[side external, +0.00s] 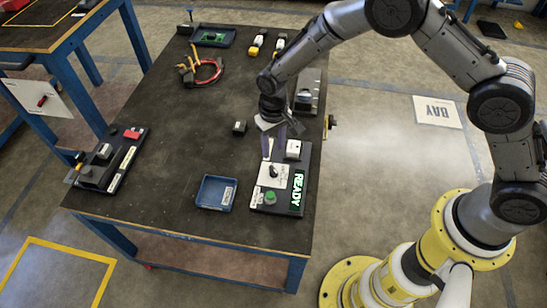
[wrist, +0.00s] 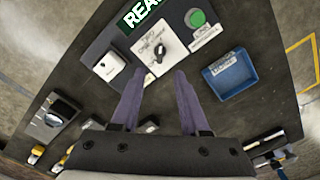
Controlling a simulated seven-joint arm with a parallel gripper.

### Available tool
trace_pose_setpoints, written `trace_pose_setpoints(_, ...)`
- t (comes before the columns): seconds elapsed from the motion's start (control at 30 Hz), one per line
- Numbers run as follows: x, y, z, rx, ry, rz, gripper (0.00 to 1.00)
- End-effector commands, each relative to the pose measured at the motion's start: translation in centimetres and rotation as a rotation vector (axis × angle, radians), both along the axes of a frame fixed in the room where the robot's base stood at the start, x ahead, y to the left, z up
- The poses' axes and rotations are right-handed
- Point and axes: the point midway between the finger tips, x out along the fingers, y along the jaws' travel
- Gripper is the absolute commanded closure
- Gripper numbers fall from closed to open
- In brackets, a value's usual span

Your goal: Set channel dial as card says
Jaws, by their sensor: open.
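The channel dial is a black knob with a white marking (wrist: 160,50), on a white plate with small print (wrist: 149,42). The plate is on a dark control panel (wrist: 100,48). In the side view the knob (side external: 273,172) is just in front of my gripper (side external: 267,157). My gripper (wrist: 159,72) is open and empty; its two purple fingers point toward the dial, which appears just beyond and between the tips. I cannot tell whether they touch it. The dial's print is too small to read, and I cannot make out a card with a legible setting.
The panel also carries a green button (wrist: 196,18), a READY display (side external: 298,190) and a white block (side external: 293,149). A blue tray (side external: 216,192) stands beside it. A small dark block (side external: 240,128) lies behind. The table middle is mostly clear.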

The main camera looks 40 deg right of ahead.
Motion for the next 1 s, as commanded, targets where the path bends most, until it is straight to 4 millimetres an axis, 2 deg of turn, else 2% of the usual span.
trace_pose_setpoints(0.1, 0.0, 0.0, 2.1, 0.001, -0.002, 0.0, 0.55)
trace_pose_setpoints(0.3, 0.0, 0.0, 3.8, 0.0, 0.0, 0.0, 0.55)
trace_pose_setpoints(0.7, 0.0, -0.2, 4.1, 0.0, 0.001, -0.004, 0.55)
trace_pose_setpoints(0.77, 0.4, -0.5, 4.7, 0.005, -0.012, -0.013, 0.55)
trace_pose_setpoints(0.87, 1.8, -1.2, 7.8, 0.027, -0.07, -0.035, 0.55)
trace_pose_setpoints(1.0, 2.6, -3.6, 15.1, 0.065, -0.185, -0.086, 0.55)
